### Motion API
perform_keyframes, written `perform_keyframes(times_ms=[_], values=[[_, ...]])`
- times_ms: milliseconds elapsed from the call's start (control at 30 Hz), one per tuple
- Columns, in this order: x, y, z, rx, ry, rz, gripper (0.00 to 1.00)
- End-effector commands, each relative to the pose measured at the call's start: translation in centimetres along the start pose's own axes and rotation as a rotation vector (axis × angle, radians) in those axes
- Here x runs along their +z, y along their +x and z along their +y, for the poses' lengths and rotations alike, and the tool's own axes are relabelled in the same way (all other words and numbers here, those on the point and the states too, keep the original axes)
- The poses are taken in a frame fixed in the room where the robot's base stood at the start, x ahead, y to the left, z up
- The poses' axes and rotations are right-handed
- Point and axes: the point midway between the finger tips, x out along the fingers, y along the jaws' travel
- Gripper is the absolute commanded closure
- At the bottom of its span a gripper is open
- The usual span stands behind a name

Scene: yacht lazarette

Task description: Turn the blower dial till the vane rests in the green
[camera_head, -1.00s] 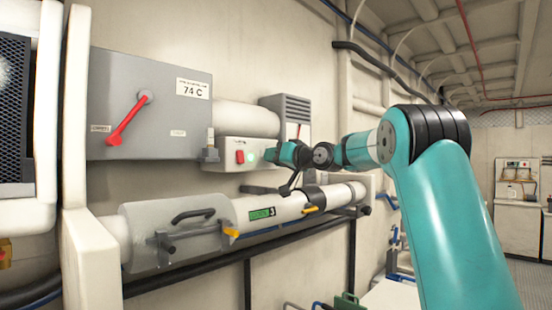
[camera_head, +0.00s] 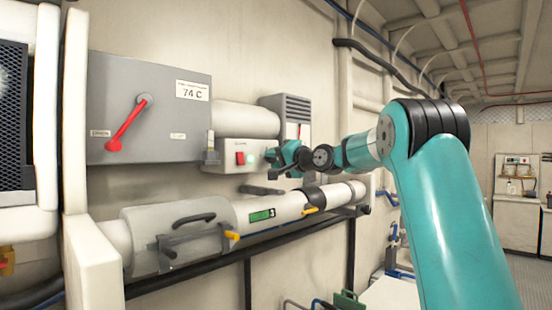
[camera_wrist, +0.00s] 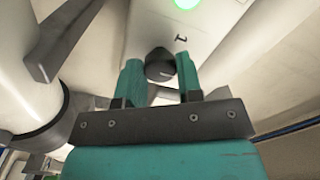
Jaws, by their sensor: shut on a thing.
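The blower dial (camera_wrist: 160,68) is a dark round knob with a pale mark, on the face of a white control box (camera_head: 225,156). My gripper (camera_wrist: 160,72) has its two teal fingers on either side of the dial, shut on it. In the head view my gripper (camera_head: 272,157) is at the right end of the box and hides the dial. A grey louvred vent housing (camera_head: 290,107) stands just above and behind it, with a pale panel (camera_head: 298,131) below the slats.
The box carries a red switch (camera_head: 240,158) and a lit green lamp (camera_head: 251,158), which also shows in the wrist view (camera_wrist: 187,4). A grey cabinet with a red lever (camera_head: 126,124) is to the left. A white pipe (camera_head: 285,206) with yellow handles runs below my gripper.

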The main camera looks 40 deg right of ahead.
Motion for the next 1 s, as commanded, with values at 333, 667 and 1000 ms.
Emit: perform_keyframes(times_ms=[333,667,1000], values=[[-0.05,-0.01,0.06,0.001,0.018,0.002,0.90],[-0.03,-0.01,0.04,0.000,0.017,0.001,0.41],[0.01,-0.80,0.14,0.000,0.016,0.002,0.41]])
